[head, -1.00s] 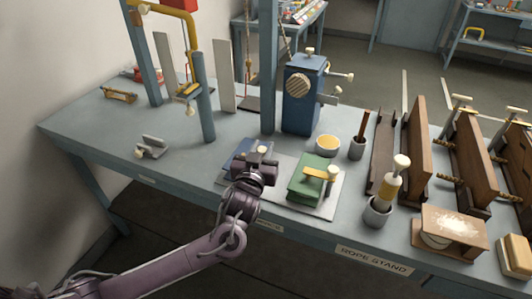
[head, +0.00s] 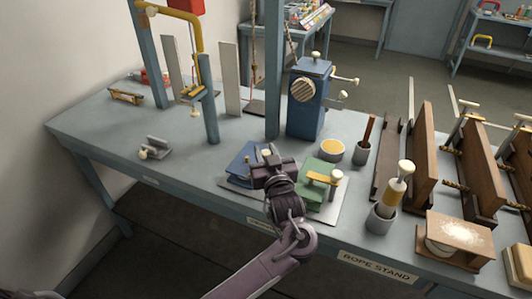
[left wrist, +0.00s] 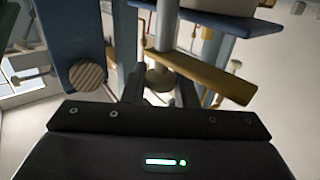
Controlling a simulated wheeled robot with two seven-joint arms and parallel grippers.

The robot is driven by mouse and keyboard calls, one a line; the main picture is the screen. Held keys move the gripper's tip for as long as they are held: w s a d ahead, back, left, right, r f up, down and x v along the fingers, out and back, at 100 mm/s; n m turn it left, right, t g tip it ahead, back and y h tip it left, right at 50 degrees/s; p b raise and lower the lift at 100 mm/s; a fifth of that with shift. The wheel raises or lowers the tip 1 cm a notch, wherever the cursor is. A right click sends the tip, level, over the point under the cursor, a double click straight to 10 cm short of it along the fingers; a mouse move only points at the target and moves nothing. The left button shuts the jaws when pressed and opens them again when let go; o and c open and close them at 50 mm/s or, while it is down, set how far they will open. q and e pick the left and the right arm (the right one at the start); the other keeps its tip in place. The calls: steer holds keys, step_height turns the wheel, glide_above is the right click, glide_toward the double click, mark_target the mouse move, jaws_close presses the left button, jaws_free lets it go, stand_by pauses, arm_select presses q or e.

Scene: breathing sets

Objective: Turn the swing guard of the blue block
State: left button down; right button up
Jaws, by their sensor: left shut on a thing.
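The blue block (head: 238,165) lies on a pale plate (head: 335,205) at the front of the bench, partly hidden behind my left gripper (head: 268,160). A cream knob (head: 266,153) shows at that gripper. In the left wrist view, my left gripper (left wrist: 158,92) is shut on a cream knob (left wrist: 160,78). The yellow swing guard (left wrist: 205,75) extends to the right beside it, and a blue surface (left wrist: 220,18) shows above. In the head view this guard is hidden by the gripper. My right gripper is not in view.
A green block (head: 318,172) with its own yellow guard (head: 318,177) stands close right of my gripper. A tall blue box (head: 306,110), a yellow-filled bowl (head: 332,150) and a dark cup (head: 361,152) stand behind.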

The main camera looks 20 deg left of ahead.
arm_select(q)
steer(key=shift+r, duration=0.1)
steer(key=c, duration=1.2)
jaws_free()
steer(key=shift+o, duration=0.2)
steer(key=b+v, duration=0.1)
steer(key=v, duration=0.6)
steer(key=shift+s+d+b, duration=0.2)
steer(key=shift+s+b, duration=0.1)
steer(key=shift+s, duration=0.05)
